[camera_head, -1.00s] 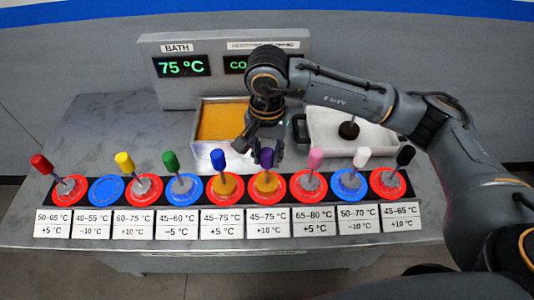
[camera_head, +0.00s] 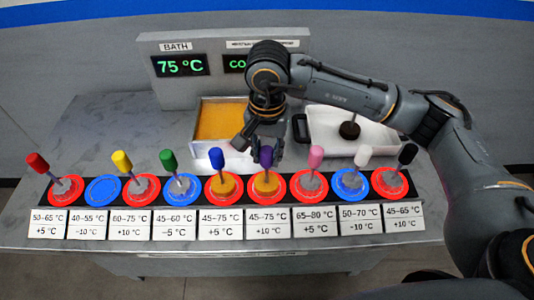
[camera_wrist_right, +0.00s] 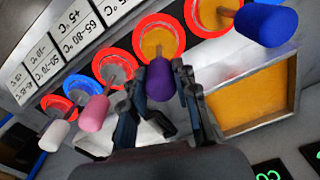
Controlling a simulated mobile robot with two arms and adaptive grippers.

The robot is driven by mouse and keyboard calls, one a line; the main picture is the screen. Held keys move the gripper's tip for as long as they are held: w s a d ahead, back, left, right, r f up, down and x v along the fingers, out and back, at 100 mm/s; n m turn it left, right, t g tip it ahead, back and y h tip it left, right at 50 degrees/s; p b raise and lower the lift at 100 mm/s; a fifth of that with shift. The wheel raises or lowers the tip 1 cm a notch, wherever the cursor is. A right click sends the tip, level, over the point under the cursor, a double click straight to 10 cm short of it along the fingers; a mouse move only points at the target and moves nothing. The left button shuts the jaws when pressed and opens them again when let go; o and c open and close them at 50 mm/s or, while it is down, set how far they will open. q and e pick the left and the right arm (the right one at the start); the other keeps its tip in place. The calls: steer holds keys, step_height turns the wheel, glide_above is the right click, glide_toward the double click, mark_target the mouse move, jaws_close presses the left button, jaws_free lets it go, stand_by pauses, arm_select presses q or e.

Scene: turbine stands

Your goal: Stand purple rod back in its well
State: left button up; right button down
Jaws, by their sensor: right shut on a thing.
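The purple rod (camera_head: 266,156) stands upright in a red-ringed well (camera_head: 267,198) with an orange inside, above the card reading 45–75 °C, +10 °C. My right gripper (camera_head: 267,150) is shut on the purple handle from above and behind. In the right wrist view the purple handle (camera_wrist_right: 160,80) lies between the two dark fingers of the gripper (camera_wrist_right: 160,95), and its well (camera_wrist_right: 158,38) is just beyond. Whether the rod's foot is fully seated is hard to tell. My left gripper is not in view.
A blue-handled rod (camera_head: 217,158) stands close on the left and a pink one (camera_head: 316,157) on the right. Behind are an orange bath (camera_head: 221,121) and a white tray (camera_head: 380,138) with a dark-knobbed item. A blue well (camera_head: 103,189) is empty.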

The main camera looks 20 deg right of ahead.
steer(key=shift+s+f, duration=0.25)
steer(key=shift+f, duration=0.25)
steer(key=c, duration=1)
jaws_free()
steer(key=shift+w, duration=0.1)
steer(key=shift+o, duration=0.3)
steer(key=shift+w, duration=0.2)
steer(key=shift+o, duration=0.8)
steer(key=shift+s+r, duration=0.1)
steer(key=shift+r, duration=0.1)
steer(key=shift+r+p, duration=1.4)
steer(key=shift+r, duration=2.1)
steer(key=shift+f, duration=0.1)
